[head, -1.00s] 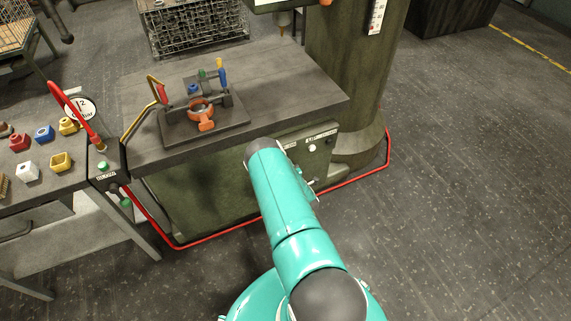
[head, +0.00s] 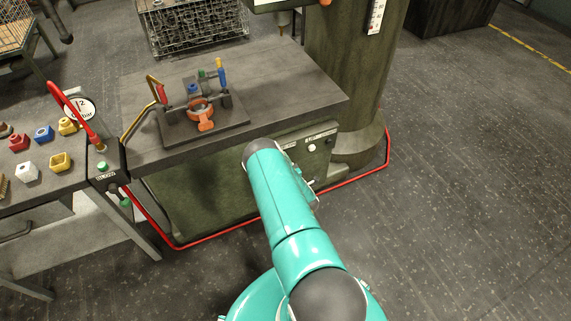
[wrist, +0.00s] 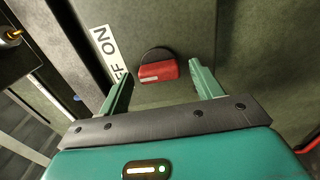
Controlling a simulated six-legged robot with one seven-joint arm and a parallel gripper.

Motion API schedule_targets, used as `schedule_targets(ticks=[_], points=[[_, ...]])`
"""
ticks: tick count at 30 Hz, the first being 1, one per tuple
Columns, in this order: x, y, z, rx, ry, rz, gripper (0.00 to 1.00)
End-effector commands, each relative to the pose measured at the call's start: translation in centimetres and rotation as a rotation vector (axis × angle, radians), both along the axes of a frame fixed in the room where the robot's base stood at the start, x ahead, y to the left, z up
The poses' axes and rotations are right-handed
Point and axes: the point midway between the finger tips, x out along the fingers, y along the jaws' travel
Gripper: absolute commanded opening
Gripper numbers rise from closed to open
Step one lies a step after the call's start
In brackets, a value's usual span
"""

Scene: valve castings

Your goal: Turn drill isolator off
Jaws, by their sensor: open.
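The drill isolator is a red knob (wrist: 158,71) with a dark round back, set on a green panel in the wrist view. A white label (wrist: 110,52) to its left reads ON and OFF; part of it is hidden behind a finger. My gripper (wrist: 160,82) is open, with one green finger to each side of the knob. The knob lies between the fingertips in the picture; I cannot tell whether either finger touches it. In the head view my teal arm hides the knob and the gripper.
The drill bench (head: 285,85) carries a fixture with an orange ring casting (head: 203,112). A red rail (head: 225,236) runs along the floor. Floor at the right is clear.

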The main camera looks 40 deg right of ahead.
Motion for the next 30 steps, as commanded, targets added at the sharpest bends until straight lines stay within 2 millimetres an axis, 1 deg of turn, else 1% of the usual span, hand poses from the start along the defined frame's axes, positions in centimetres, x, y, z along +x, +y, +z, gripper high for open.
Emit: schedule_targets(ticks=[5, 8, 18, 21, 25, 30], points=[[-1.5, 0.5, -0.1, 0.001, 0.003, -0.001, 0.65], [-3.3, 1.0, -0.1, 0.001, 0.004, -0.001, 0.65], [-10.5, 3.1, -0.1, 0.0, 0.005, -0.001, 0.65], [-11.9, 3.5, -0.1, 0.0, 0.003, -0.001, 0.65], [-13.0, 3.8, 0.0, -0.001, 0.001, -0.001, 0.65], [-13.3, 3.9, 0.0, -0.001, 0.001, -0.001, 0.65]])
